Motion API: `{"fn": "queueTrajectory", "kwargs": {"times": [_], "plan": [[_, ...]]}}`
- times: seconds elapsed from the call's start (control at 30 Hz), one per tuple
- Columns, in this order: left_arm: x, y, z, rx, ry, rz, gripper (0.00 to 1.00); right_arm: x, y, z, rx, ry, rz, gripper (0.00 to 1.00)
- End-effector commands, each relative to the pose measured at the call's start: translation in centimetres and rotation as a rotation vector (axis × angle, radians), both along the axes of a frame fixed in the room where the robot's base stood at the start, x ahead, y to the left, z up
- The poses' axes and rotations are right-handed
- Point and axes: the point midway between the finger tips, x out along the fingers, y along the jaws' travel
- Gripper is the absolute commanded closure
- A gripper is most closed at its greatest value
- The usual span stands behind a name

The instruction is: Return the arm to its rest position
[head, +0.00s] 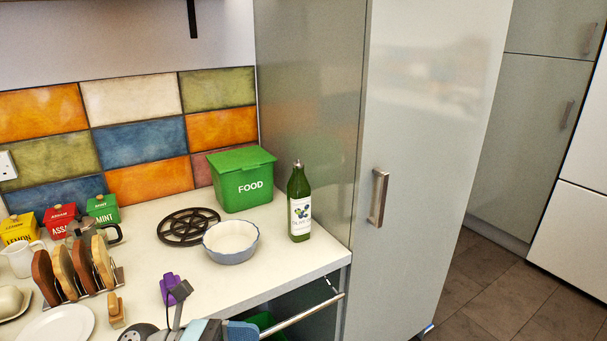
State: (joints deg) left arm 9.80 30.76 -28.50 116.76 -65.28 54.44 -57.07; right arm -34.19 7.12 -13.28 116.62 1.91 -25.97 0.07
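Part of my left gripper (178,318) shows at the bottom edge, low over the front of the counter. It is a dark grey, narrow piece next to a black round part and light blue and blue parts. Most of it is cut off by the frame, so I cannot tell whether it is open or shut. A small purple thing (170,286) shows right beside its dark tip; I cannot tell whether they touch. I cannot make out my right gripper in this view.
The white counter (300,268) holds a blue bowl (231,256), black trivet (170,228), green FOOD bin (243,195), bottle (299,215), toast rack (57,277) and plate (58,325). Below, a long handle (305,312) fronts an open space. A tall cabinet (425,150) stands right.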

Motion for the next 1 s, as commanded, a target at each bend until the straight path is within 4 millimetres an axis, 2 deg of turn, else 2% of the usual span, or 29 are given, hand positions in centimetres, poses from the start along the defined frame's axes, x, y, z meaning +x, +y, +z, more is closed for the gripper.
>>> {"fn": "queueTrajectory", "kwargs": {"times": [0.03, 0.07, 0.17, 0.27, 0.3, 0.37, 0.4, 0.5, 0.63, 0.67, 0.73, 0.8, 1.0], "plan": [[0.2, -0.2, -0.1, -0.150, 0.217, 0.088, 0.22, -0.1, 0.0, -0.1, 0.000, 0.003, 0.000, 0.69], [0.6, 0.0, -0.1, -0.236, 0.350, 0.139, 0.22, -0.2, 0.0, -0.1, 0.000, 0.004, 0.001, 0.69], [2.1, 1.7, -1.9, -0.523, 0.809, 0.302, 0.22, -0.5, 0.0, -0.3, 0.000, 0.010, 0.000, 0.69], [2.8, 4.4, -6.4, -0.813, 1.285, 0.450, 0.22, -0.8, 0.0, -0.4, 0.000, 0.015, 0.001, 0.69], [2.6, 5.4, -8.8, -0.929, 1.475, 0.506, 0.22, -0.9, 0.1, -0.5, 0.001, 0.018, 0.001, 0.69], [1.6, 6.9, -12.7, -1.098, 1.741, 0.584, 0.22, -1.0, 0.1, -0.5, 0.000, 0.020, 0.001, 0.69], [0.7, 7.7, -15.1, -1.198, 1.893, 0.627, 0.22, -1.0, 0.1, -0.5, 0.001, 0.020, 0.002, 0.69], [-2.2, 8.8, -20.3, -1.411, 2.202, 0.718, 0.22, -1.0, 0.1, -0.5, 0.001, 0.019, 0.002, 0.69], [-6.7, 9.3, -25.6, -1.645, 2.513, 0.813, 0.22, -0.8, 0.1, -0.5, 0.001, 0.016, 0.003, 0.69], [-7.8, 9.2, -26.6, 1.640, -2.490, -0.805, 0.22, -0.8, 0.1, -0.4, 0.000, 0.014, 0.003, 0.69], [-10.5, 9.1, -28.8, 1.553, -2.327, -0.757, 0.22, -0.7, 0.1, -0.4, 0.001, 0.013, 0.003, 0.69], [-10.0, 9.3, -25.3, 1.568, -2.351, -0.761, 0.22, -0.5, 0.1, 2.6, -0.005, 0.013, 0.004, 0.69], [-10.2, 9.6, -20.5, 1.580, -2.372, -0.780, 0.22, -0.4, -0.2, 8.1, -0.017, -0.016, 0.007, 0.69]]}}
